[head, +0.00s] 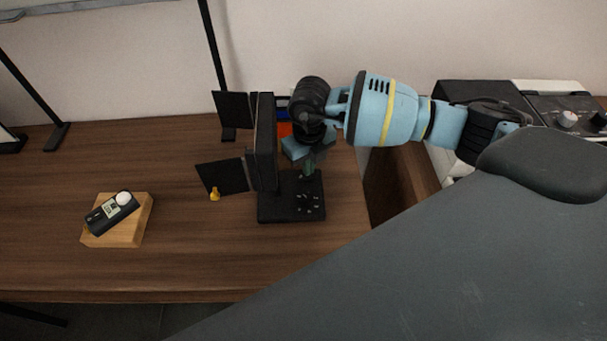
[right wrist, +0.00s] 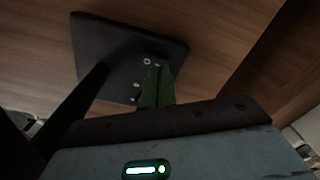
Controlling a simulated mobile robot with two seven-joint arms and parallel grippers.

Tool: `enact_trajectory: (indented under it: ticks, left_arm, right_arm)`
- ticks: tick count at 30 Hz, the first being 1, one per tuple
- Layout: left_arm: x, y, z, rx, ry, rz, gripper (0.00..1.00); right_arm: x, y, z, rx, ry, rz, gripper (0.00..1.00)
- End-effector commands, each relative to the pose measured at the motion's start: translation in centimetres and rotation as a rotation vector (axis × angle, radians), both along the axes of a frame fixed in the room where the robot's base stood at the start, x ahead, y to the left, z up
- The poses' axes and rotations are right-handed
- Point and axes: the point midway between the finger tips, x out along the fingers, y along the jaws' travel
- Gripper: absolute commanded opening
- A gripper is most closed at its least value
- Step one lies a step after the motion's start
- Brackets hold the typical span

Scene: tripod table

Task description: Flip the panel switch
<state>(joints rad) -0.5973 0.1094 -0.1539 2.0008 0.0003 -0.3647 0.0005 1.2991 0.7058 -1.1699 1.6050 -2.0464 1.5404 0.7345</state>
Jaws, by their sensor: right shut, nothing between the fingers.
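A black panel (head: 265,143) stands upright, seen nearly edge-on, on a square black base (head: 290,205) on the wooden table. I cannot make out its switch; the panel's face is turned away from the head view. My right gripper (head: 308,168) points down just right of the panel, above the base, with a small gap to the panel as far as I can tell. Its dark green fingers are shut and empty. In the right wrist view the shut fingers (right wrist: 155,85) are in front of the base (right wrist: 115,52), which has several screws. My left gripper is out of view.
A wooden block (head: 141,221) carrying a black device with a white knob (head: 123,198) is at the left. A small yellow piece (head: 214,195) is beside the panel. Dark flaps (head: 222,176) extend left of it. Grey equipment (head: 567,119) stands right. The table's front left is clear.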

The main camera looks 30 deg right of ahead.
Motion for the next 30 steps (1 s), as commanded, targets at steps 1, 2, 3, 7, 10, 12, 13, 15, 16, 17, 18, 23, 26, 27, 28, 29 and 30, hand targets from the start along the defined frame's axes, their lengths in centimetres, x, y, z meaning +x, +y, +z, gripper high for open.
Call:
enact_trajectory:
  ticks: [1,2,3,7,10,12,13,15,16,17,18,23,26,27,28,29,30]
  left_arm:
    - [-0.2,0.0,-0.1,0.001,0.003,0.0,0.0]
    - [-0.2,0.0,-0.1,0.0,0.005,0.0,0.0]
    - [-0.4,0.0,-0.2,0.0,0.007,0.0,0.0]
    - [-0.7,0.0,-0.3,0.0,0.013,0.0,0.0]
    - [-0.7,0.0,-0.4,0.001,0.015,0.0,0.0]
    - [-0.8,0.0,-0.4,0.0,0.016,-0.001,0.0]
    - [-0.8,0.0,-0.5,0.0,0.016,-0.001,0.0]
    - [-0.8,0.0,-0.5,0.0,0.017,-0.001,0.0]
    - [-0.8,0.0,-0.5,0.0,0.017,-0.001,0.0]
    - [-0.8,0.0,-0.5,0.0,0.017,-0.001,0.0]
    - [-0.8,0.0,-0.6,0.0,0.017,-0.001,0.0]
    - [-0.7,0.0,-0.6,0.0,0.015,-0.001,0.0]
    - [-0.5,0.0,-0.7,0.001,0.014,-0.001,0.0]
    - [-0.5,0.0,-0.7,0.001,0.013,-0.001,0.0]
    - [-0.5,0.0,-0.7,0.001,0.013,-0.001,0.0]
    - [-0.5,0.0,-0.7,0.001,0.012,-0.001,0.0]
    - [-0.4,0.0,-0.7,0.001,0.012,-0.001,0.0]
  right_arm:
    - [0.0,0.0,-0.1,0.0,0.001,0.0,0.0]
    - [0.0,0.0,-0.2,0.0,0.001,0.0,0.0]
    - [0.0,0.0,-0.2,0.0,0.001,0.0,0.0]
    - [0.0,0.0,-0.4,0.0,0.001,0.0,0.0]
    - [0.0,0.0,-0.5,0.0,0.001,0.0,0.0]
    - [0.0,0.0,-0.6,0.0,0.001,0.0,0.0]
    - [0.0,0.0,-0.6,0.0,0.001,0.0,0.0]
    - [0.0,0.0,-0.7,0.0,0.001,0.0,0.0]
    - [0.0,0.0,-0.8,0.0,0.001,0.0,0.0]
    - [0.0,0.0,-0.8,0.0,0.001,0.0,0.0]
    - [0.0,0.0,-0.8,0.0,0.001,0.0,0.0]
    - [0.0,0.0,-1.1,0.0,0.001,0.0,0.0]
    - [0.0,0.0,-1.2,0.0,0.001,0.0,0.0]
    - [0.0,0.0,-1.2,0.0,0.001,0.0,0.0]
    - [0.0,0.0,-1.3,0.0,0.001,0.0,0.0]
    - [0.0,0.0,-1.3,0.0,0.001,0.0,0.0]
    - [0.0,0.0,-1.4,0.0,0.001,0.0,0.0]
